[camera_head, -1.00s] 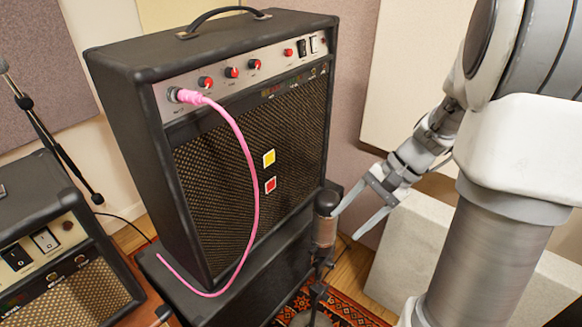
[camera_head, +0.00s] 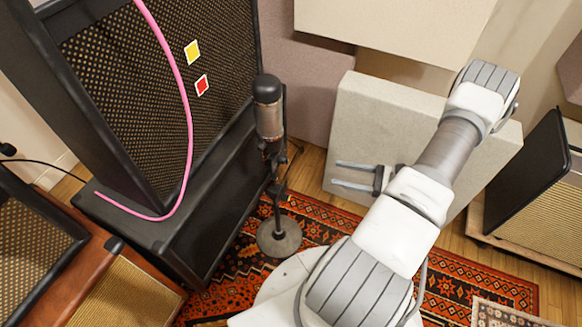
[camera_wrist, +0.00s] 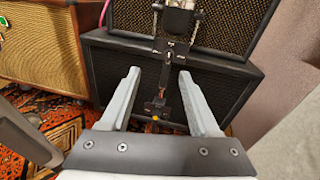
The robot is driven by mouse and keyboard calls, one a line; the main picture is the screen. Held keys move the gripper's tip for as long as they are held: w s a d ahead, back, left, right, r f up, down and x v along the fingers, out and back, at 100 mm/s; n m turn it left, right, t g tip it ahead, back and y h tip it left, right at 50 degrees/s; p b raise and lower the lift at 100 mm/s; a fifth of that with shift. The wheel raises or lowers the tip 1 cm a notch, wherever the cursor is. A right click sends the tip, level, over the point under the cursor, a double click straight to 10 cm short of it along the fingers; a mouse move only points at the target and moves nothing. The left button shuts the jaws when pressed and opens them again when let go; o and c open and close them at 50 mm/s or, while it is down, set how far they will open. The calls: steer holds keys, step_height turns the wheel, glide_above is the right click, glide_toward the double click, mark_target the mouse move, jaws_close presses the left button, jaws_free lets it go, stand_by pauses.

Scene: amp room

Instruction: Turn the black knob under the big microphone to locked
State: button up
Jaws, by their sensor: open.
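The big microphone (camera_head: 268,118) stands upright on a black stand with a round base (camera_head: 279,237), in front of the tall amp. Black fittings (camera_head: 275,165) sit below its body; I cannot make out the knob for certain among them, nor its setting. In the wrist view the microphone's lower end (camera_wrist: 178,22) is at the top, with a black bracket (camera_wrist: 168,46) under it. A dark clamp-like part (camera_wrist: 155,107) is lower on the stand, seen between the fingers. My gripper (camera_head: 336,174) is open and empty, right of the stand and apart from it; it also shows in the wrist view (camera_wrist: 158,75).
The black amp stack (camera_head: 215,200) is behind and left of the stand, with a pink cable (camera_head: 187,110) hanging down it. A pale panel (camera_head: 385,115) stands behind my arm. A patterned rug (camera_head: 460,282) covers the floor. Another amp (camera_head: 525,180) is at right.

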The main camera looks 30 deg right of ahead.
mark_target(284, 160)
step_height(284, 160, down, 4)
steer(key=s+d+m+t+h, duration=0.1)
steer(key=m+t, duration=0.1)
steer(key=b+x, duration=0.3)
steer(key=x, duration=1.4)
steer(key=shift+c, duration=0.2)
jaws_close()
